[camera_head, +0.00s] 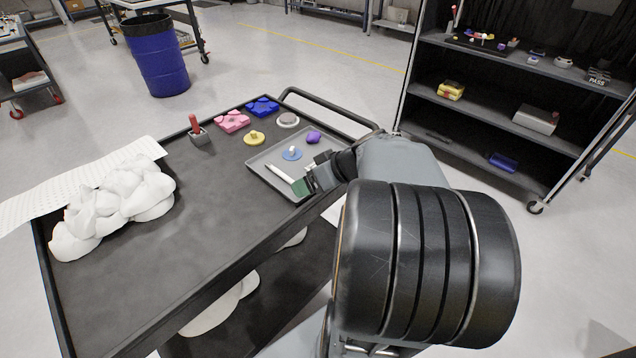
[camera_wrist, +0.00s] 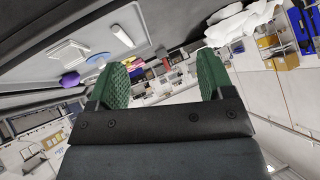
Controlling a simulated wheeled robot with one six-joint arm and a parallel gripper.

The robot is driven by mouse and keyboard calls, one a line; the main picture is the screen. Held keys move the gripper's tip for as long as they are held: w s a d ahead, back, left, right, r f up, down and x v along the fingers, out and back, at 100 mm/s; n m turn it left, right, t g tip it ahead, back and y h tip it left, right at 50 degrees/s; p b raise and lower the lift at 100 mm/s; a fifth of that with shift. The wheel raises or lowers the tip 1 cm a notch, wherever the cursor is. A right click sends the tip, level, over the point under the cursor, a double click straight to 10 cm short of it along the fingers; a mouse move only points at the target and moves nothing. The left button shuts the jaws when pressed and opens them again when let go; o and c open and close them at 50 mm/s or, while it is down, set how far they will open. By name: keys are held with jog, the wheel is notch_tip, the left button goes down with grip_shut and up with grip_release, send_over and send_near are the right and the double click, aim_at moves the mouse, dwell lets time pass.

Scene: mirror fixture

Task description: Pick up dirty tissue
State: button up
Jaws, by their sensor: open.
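A heap of crumpled white tissue (camera_head: 118,205) lies at the left end of the dark cart top (camera_head: 190,260). A white crumpled shape, likely the same tissue (camera_wrist: 240,22), shows at the upper right of the wrist view. My gripper (camera_head: 302,186) is over the small grey tray at the right side of the cart, well away from the tissue. In the wrist view my gripper (camera_wrist: 163,78) has its two green pads wide apart with nothing between them.
The grey tray (camera_head: 262,165) holds a white pen-like stick, a blue disc and a purple piece. Pink (camera_head: 232,121) and blue (camera_head: 262,106) blocks, a yellow piece and a red-handled tool stand nearby. A blue barrel (camera_head: 160,60) is behind. The cart's middle is clear.

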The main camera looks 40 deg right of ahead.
jog(key=d+f+t+h+b, duration=0.1)
jog(key=d+f+t+b, duration=0.15)
jog(key=d, duration=0.35)
jog(key=d+f+t+h+b, duration=0.1)
jog(key=d+t+h, duration=0.15)
jog(key=d, duration=0.45)
jog(key=shift+t+y, duration=0.3)
jog(key=shift+y, duration=0.05)
jog(key=x, duration=0.6)
jog(key=shift+f, duration=0.25)
jog(key=shift+p+x, duration=0.8)
jog(key=shift+x, duration=2.45)
jog(key=shift+r, duration=0.2)
jog(key=c, duration=0.9)
